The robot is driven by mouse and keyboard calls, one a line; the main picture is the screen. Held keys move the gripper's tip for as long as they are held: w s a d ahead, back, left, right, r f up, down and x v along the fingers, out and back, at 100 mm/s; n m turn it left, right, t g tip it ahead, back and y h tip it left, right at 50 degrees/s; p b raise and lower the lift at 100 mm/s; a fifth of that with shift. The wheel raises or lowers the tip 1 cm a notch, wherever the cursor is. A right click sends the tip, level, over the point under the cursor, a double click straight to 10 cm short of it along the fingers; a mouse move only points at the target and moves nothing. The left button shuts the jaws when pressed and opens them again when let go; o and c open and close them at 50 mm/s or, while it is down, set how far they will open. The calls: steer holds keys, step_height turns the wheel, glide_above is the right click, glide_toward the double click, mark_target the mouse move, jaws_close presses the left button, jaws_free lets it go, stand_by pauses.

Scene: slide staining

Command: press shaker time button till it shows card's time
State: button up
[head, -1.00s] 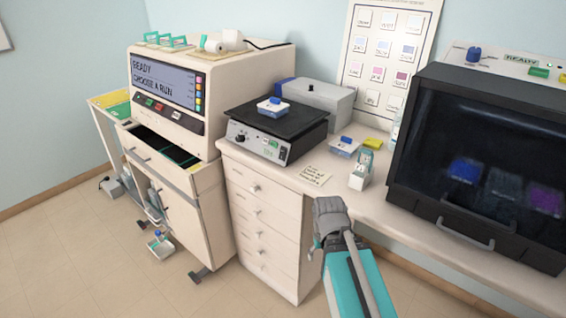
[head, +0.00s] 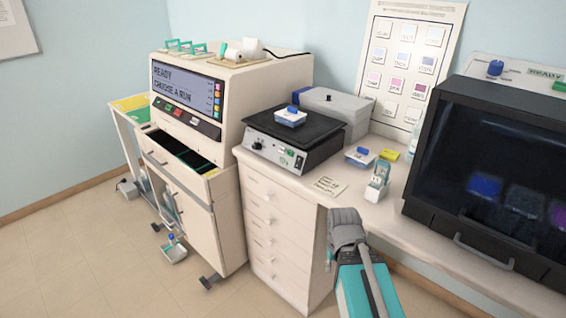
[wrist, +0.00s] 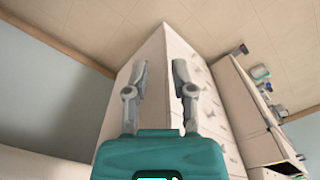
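The shaker (head: 290,140) stands on the counter with a black platform on top and a knob, buttons and a small green display on its front panel (head: 273,151). The digits are too small to read. A blue-lidded tray (head: 290,116) sits on its platform. A handwritten card (head: 329,186) lies on the counter in front of the shaker; its writing is too small to read. My gripper (wrist: 159,72) is open and empty in the wrist view, with its fingers apart. In the head view my arm's end (head: 346,230) is in front of the counter edge, right of and below the card.
A staining machine (head: 200,100) reading "READY, CHOOSE A RUN" stands left with an open drawer (head: 183,153). A second blue-lidded tray (head: 360,156), a white holder (head: 378,182) and a dark-windowed cabinet (head: 480,160) are to the right. White drawers (head: 275,225) are below the counter.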

jaws_close()
stand_by(1.0)
